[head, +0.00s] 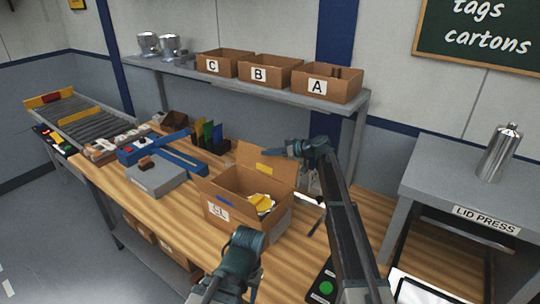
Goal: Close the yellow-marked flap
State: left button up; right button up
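An open brown carton (230,218) with a white label stands on the wooden bench. Its yellow-marked flap (281,171) stands up along the far side, with a yellow mark near its middle. Yellow items lie inside the carton. My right gripper (272,151) reaches in from the right and points left, at the top edge of this flap. I cannot tell whether it touches the flap, or whether its fingers are open. My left arm's end (240,250) is low in front of the carton; its fingers are hidden.
A blue-marked flap (249,202) is on the carton's near side. A grey box (155,180) and blue frame (190,162) stand to the left. Coloured cards (208,133) stand behind. A shelf with bins A, B and C (222,65) hangs above. The lid press (480,217) is at right.

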jog(key=shift+a, duration=0.15)
grip_shut()
dwell(1.4)
